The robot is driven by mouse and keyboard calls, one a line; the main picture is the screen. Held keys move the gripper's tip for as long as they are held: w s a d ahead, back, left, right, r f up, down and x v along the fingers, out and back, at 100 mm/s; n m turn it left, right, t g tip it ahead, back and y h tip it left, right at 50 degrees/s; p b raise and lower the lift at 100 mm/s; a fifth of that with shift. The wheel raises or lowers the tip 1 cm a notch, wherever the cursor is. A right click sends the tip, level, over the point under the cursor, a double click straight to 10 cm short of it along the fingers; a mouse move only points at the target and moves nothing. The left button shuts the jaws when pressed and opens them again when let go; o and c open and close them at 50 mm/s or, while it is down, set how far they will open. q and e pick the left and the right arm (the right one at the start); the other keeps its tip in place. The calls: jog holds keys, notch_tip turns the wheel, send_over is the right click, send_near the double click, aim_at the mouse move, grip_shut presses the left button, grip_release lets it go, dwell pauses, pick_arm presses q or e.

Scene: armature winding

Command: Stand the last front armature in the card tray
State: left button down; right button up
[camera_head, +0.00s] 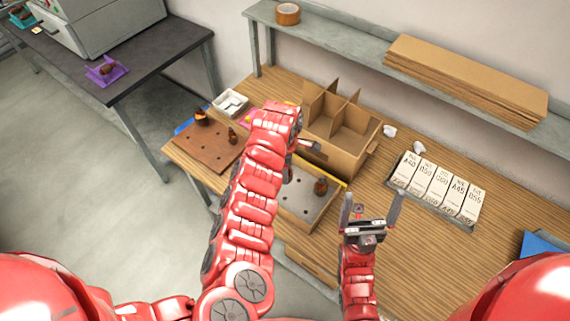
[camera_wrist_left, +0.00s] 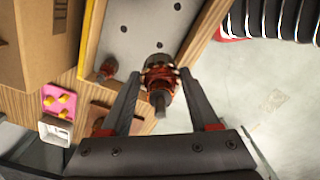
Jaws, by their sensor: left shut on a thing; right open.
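My left gripper (camera_wrist_left: 158,85) is shut on a copper-and-dark armature (camera_wrist_left: 161,82), held at the edge of the grey-floored tray with holes (camera_wrist_left: 140,38). Whether the armature touches the tray, I cannot tell. In the head view the tray (camera_head: 298,217) is partly hidden by my left arm, which also hides the held armature. A brown armature (camera_head: 320,187) stands in the tray; the left wrist view shows an armature (camera_wrist_left: 106,68) near a tray corner, and I cannot tell if it is the same one. My right gripper (camera_head: 371,210) is open and empty, right of the tray.
A divided cardboard box (camera_head: 345,150) stands behind the tray. A brown board (camera_head: 205,150) at left carries two armatures. A white tray (camera_head: 230,102) lies behind it. A rack of labelled cards (camera_head: 437,187) stands at right. Bare table lies around my right gripper.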

pick_arm(q)
jog(key=shift+w+a+f, duration=0.15)
jog(key=shift+f, duration=0.65)
jog(key=shift+f+b, duration=0.3)
jog(key=shift+f, duration=1.15)
notch_tip(320, 180, down, 6)
jog(key=b, duration=0.6)
jog(key=shift+r, duration=0.1)
jog(key=shift+f+b, duration=0.4)
jog(key=shift+f, duration=0.8)
